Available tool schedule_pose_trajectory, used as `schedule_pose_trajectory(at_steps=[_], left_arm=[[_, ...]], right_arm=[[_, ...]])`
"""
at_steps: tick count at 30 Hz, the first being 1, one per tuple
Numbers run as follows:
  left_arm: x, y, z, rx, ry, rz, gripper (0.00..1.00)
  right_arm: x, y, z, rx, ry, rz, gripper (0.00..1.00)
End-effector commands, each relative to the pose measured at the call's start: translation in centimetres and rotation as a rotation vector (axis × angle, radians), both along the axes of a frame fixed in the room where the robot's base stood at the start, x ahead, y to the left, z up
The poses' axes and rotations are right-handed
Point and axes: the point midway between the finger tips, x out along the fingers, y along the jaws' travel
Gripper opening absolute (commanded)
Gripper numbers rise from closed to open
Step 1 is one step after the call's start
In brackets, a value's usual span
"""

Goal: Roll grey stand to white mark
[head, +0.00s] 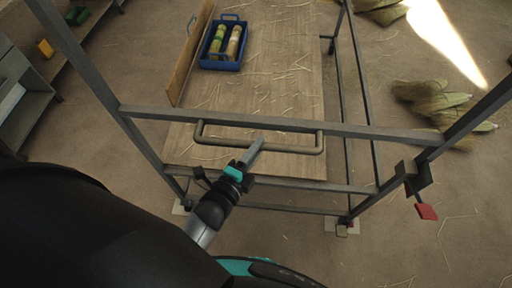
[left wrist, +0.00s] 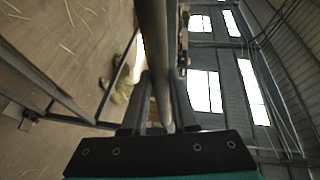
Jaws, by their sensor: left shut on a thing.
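The grey stand (head: 280,128) is a metal frame with a wooden top strewn with straw. It fills the middle of the head view. A bent grey handle (head: 308,148) runs along its near side. My left gripper (head: 254,151) is shut on this handle. In the left wrist view the handle bar (left wrist: 153,45) passes between the fingers of my left gripper (left wrist: 158,108). Pale square patches lie at the stand's near feet, one at the right foot (head: 331,225) and one at the left; I cannot tell whether either is the white mark. My right gripper is out of view.
A blue crate (head: 223,64) with two rolls stands on the wooden top. Straw bundles (head: 430,97) lie on the floor to the right. A red pedal (head: 427,212) sticks out near the right foot. Grey cabinets (head: 22,95) stand at the left. Floor at lower right holds only loose straw.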

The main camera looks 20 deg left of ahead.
Motion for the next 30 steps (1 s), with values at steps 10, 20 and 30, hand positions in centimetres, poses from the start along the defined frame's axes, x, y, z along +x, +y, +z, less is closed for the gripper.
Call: schedule_pose_trajectory(at_steps=[10,20,30], left_arm=[[-0.3,-0.3,-0.6,-0.002,0.015,-0.003,0.5],[-0.2,-0.1,-0.3,0.0,0.008,-0.001,0.57],[-4.0,0.4,0.3,-0.001,0.01,0.0,0.57]], right_arm=[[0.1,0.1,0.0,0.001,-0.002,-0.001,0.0],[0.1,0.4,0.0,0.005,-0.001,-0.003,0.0],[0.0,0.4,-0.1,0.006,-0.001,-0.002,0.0]])
